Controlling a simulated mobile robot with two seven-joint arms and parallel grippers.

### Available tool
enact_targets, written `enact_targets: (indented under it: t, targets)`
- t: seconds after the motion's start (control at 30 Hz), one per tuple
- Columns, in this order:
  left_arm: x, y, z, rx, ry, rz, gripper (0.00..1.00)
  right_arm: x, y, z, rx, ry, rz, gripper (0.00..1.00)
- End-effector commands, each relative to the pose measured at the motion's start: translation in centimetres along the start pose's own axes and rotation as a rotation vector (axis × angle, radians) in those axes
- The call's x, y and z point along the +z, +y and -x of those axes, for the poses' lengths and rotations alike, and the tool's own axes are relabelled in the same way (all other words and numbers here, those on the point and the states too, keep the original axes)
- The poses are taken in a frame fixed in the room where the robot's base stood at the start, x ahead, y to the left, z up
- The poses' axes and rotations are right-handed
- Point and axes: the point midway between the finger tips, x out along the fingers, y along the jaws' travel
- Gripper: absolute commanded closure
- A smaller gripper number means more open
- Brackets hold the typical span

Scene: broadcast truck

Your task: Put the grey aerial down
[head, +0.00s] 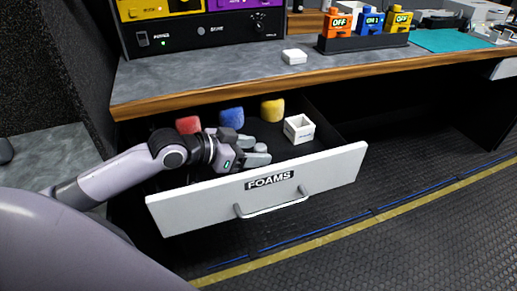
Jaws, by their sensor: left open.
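My left gripper (260,151) is open, with its two grey fingers apart, over or inside the open drawer (335,166) labelled FOAMS. I see nothing between the fingers. I cannot make out a grey aerial anywhere in the head view; part of the drawer floor is hidden behind my left arm and hand. My right gripper is not in view.
The drawer holds red foam (188,125), blue foam (231,118), yellow foam (272,110) and a small white open box (299,129). The worktop (220,69) overhangs its back. A white lid-like block (294,57) and several coloured OFF/ON units stand on top.

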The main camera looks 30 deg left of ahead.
Motion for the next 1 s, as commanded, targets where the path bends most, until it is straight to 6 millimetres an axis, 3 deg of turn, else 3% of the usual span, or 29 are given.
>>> enact_targets:
  t: [0.2,0.4,1.0]
  targets:
    - [0.0,0.1,3.2,0.001,-0.004,-0.002,0.39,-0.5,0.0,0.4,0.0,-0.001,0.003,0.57]
    - [0.0,0.0,4.7,-0.001,-0.001,-0.001,0.39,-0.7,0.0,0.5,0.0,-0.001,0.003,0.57]
    - [-0.1,0.0,5.3,0.001,0.001,0.0,0.39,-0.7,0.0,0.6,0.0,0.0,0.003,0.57]
